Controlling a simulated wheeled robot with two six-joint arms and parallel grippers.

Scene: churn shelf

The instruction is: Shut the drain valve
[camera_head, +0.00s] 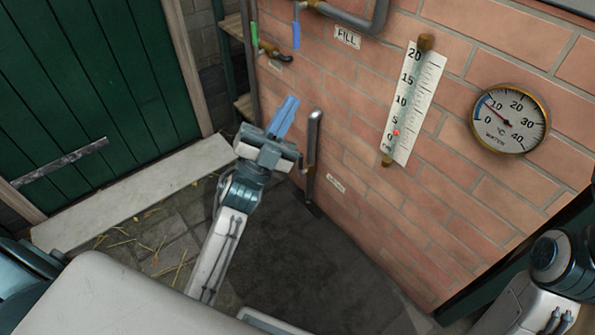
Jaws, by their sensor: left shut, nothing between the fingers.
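The drain valve (314,135) is on the lower brick wall, with a grey, roughly upright handle and a pipe running down below it. A small white label (336,183) sits just to its right, its lettering too small to read surely. My left gripper (287,108) is shut and empty, its blue fingers together and pointing up. In the picture it is just left of the handle, with a small gap between them. The gripper body partly hides the valve's left side. My right arm (545,275) shows at the lower right, its gripper out of view.
Above is the FILL label (347,37) with a blue-handled valve (296,33). A level gauge (413,105) and a round water thermometer (510,119) are on the wall to the right. A green door (90,85) and pale sill (140,195) are left.

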